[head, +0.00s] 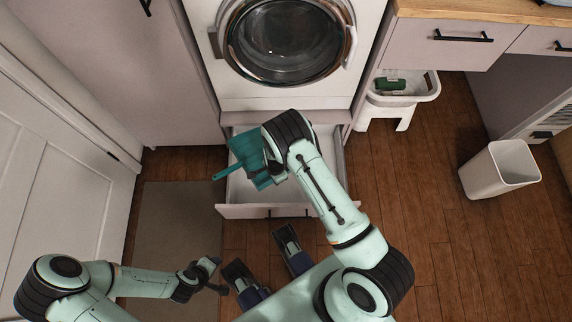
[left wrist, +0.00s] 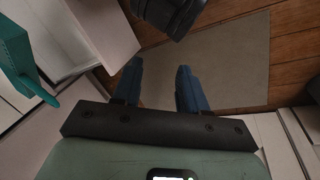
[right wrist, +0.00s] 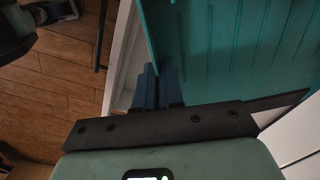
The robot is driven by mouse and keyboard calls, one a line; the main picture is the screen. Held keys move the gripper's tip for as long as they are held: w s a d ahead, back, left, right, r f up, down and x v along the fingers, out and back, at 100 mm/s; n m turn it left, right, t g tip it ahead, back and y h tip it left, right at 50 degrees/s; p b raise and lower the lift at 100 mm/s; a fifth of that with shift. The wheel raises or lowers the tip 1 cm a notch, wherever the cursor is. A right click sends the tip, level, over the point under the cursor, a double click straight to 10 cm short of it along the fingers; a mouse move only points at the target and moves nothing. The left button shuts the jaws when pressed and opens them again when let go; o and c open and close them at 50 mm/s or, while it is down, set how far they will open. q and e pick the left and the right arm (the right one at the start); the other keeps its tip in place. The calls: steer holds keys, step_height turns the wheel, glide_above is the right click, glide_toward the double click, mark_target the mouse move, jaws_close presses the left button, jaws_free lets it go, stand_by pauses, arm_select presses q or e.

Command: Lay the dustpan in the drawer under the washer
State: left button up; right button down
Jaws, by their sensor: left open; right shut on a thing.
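The teal dustpan (head: 246,150) is over the open white drawer (head: 262,211) under the washer (head: 285,40), tilted, with its handle pointing left past the drawer's side. Its ribbed pan fills the upper right of the right wrist view (right wrist: 235,45). My right gripper (right wrist: 158,75) is shut on the dustpan; in the head view my forearm hides most of it. I cannot tell whether the dustpan touches the drawer floor. My left gripper (head: 218,277) is open and empty, low in front of the drawer; its fingers stand apart in the left wrist view (left wrist: 160,75).
A grey mat (head: 170,235) lies on the wood floor left of the drawer. A white bin (head: 498,170) stands at the right. A white stool-like stand (head: 405,95) holding a green item is right of the washer. Floor between them is clear.

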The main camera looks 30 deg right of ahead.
step_height(320, 180, down, 10)
steer(key=d+m+b, duration=0.2)
steer(key=m+b, duration=0.2)
steer(key=m, duration=0.2)
arm_select(q)
steer(key=w+a+f+t, duration=0.1)
steer(key=w+a+f, duration=0.1)
steer(key=w+f, duration=0.35)
arm_select(e)
steer(key=b, duration=0.5)
glide_above(282, 199)
steer(key=shift+m+h, duration=0.3)
step_height(282, 199, down, 15)
steer(key=shift+a+r, duration=0.1)
steer(key=shift+f+b, duration=0.9)
steer(key=shift+f, duration=1.6)
arm_select(q)
steer(key=s+a+f+g, duration=0.1)
steer(key=s+f+g, duration=0.1)
steer(key=s+f, duration=0.2)
steer(key=s+f+n+g, duration=0.1)
steer(key=s+f, duration=0.4)
steer(key=s, duration=0.5)
steer(key=shift+a+f+g, duration=0.3)
steer(key=shift+a+g, duration=0.05)
steer(key=shift+g, duration=0.35)
